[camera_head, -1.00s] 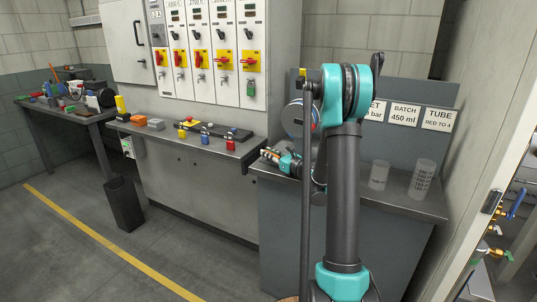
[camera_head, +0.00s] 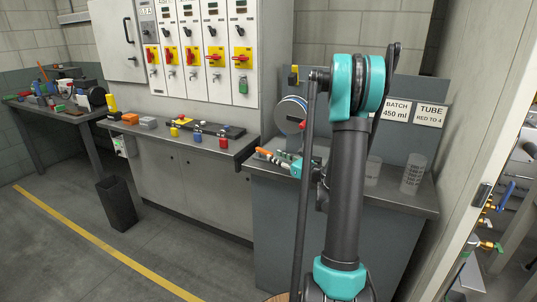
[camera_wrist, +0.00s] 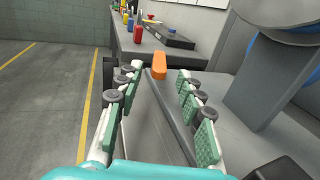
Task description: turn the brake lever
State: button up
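An orange grip, which looks like the end of the brake lever (camera_wrist: 160,65), lies ahead between my fingers in the wrist view. It also shows as a small orange piece in the head view (camera_head: 262,151), at the left end of the right bench. My gripper (camera_wrist: 158,78) is open, with a green-padded finger on each side of the grip; I cannot tell whether either touches it. In the head view my gripper (camera_head: 276,159) is low over the bench, partly hidden by my arm. The lever's pivot is not clear.
A reel-like disc with a blue rim (camera_head: 291,114) stands just behind my gripper. Clear beakers (camera_head: 413,173) stand farther right on the grey bench (camera_head: 400,201). Padlocks and a dark case (camera_head: 222,130) lie on the left shelf.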

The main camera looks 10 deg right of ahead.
jog(key=shift+v, duration=1.4)
jog(key=shift+c, duration=0.6)
